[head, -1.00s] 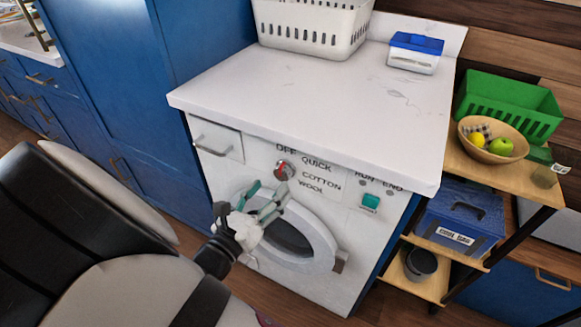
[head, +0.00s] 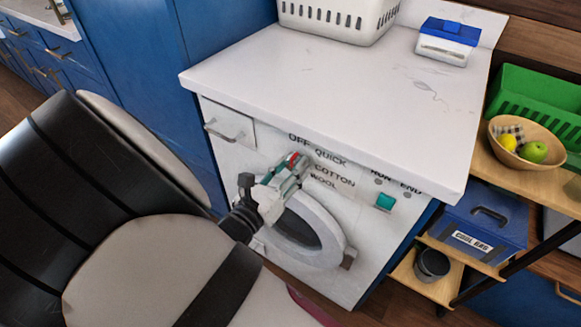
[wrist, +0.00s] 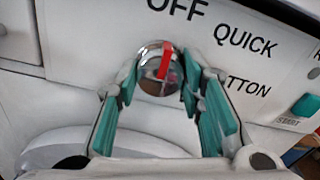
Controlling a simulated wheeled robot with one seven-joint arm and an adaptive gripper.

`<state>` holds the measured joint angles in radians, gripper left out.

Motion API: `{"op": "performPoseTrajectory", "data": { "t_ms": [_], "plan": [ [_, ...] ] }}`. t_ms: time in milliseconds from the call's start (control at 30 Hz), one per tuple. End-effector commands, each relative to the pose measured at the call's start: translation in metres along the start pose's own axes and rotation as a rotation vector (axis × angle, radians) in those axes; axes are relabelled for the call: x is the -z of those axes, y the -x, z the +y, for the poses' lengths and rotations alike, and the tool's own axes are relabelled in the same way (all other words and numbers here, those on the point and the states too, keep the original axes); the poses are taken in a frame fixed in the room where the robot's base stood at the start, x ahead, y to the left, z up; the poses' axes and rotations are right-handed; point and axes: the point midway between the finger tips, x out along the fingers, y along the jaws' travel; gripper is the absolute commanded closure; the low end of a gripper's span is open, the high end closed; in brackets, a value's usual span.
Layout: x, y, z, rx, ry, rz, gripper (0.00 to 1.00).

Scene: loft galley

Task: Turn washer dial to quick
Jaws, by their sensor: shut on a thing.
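The washer (head: 350,258) stands under a white counter. Its dial (wrist: 160,68) is a round chrome knob with a red pointer bar, below the printed OFF and QUICK labels. In the wrist view the red bar points up and slightly right, between OFF and left of QUICK. COTTON and WOOL are printed to the right of the dial in the head view. My gripper (wrist: 158,78) has its teal-padded fingers on the left and right sides of the dial, shut on it. In the head view my gripper (head: 295,165) covers most of the dial.
A teal start button (head: 385,202) sits right of the dial, with RUN and END lights above. The round door (head: 335,240) is below my gripper. A drawer handle (head: 224,133) juts out at left. A shelf with a fruit bowl (head: 495,140) stands at right.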

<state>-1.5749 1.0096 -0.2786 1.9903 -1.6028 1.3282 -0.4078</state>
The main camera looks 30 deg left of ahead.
Motion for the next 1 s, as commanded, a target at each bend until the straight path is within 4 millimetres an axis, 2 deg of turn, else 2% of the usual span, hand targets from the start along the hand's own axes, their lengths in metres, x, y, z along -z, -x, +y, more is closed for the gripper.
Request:
{"op": "performPoseTrajectory", "data": {
  "t_ms": [367, 1000],
  "plan": [
    [0.0009, -0.0005, 0.0001, 0.001, -0.131, 0.001, 0.93],
    [0.0017, -0.0002, 0.0006, 0.0, -0.633, 0.0, 0.93]
  ]
}}
